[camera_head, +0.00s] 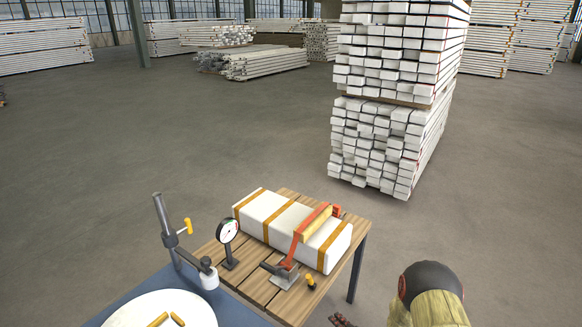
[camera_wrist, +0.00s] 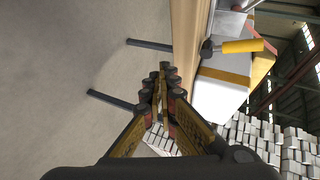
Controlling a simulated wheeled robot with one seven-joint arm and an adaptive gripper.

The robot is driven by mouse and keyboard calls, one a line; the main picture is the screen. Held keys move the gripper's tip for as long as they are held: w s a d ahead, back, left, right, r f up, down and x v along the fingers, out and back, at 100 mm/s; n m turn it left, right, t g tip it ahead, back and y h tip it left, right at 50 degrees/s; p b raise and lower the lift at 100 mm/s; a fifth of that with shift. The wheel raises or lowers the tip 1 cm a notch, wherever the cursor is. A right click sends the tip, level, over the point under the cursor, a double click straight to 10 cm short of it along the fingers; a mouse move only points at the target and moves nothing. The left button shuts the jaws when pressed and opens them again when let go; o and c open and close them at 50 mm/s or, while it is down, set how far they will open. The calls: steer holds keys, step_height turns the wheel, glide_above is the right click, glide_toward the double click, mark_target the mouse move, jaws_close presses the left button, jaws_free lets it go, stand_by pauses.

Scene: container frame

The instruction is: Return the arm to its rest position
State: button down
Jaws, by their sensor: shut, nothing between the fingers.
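My gripper (camera_wrist: 161,84) shows in the wrist view with its dark-tipped fingers brought together and nothing between them. In the head view, part of my arm (camera_head: 430,290) with a black rounded joint is at the bottom right, in front of and to the right of the wooden table (camera_head: 262,285). A small dark reddish part of my gripper (camera_head: 342,321) shows at the bottom edge. The gripper is apart from the table; in the wrist view the table's edge and legs are beyond the fingers.
A white block with orange straps (camera_head: 268,211) lies on the table, under a red toggle clamp (camera_head: 302,240). A dial gauge (camera_head: 228,232) and a grey stand (camera_head: 165,225) are to its left. A white round plate (camera_head: 150,312) is at bottom left. Stacked white beams (camera_head: 385,140) stand behind; open floor lies right.

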steer(key=s+d+f+n+g+h, duration=0.3)
steer(key=s+d+f+n+g, duration=0.15)
steer(key=s+f, duration=0.2)
steer(key=s+d+r+n+g+h, duration=0.3)
steer(key=s+d+r+g, duration=0.2)
steer(key=s+r, duration=0.45)
steer(key=s+a+r+n+t, duration=0.1)
steer(key=s+r, duration=0.5)
steer(key=r, duration=0.8)
steer(key=s+a+r+n, duration=0.2)
steer(key=s+a+r, duration=0.2)
steer(key=r, duration=1)
steer(key=s+a+r+n+t+y, duration=0.1)
steer(key=s+a+r, duration=0.1)
steer(key=s+r, duration=0.6)
step_height(320, 180, up, 6)
steer(key=shift+s+a+r+t, duration=0.1)
steer(key=shift+s+a+t, duration=0.15)
steer(key=shift+a+t, duration=0.15)
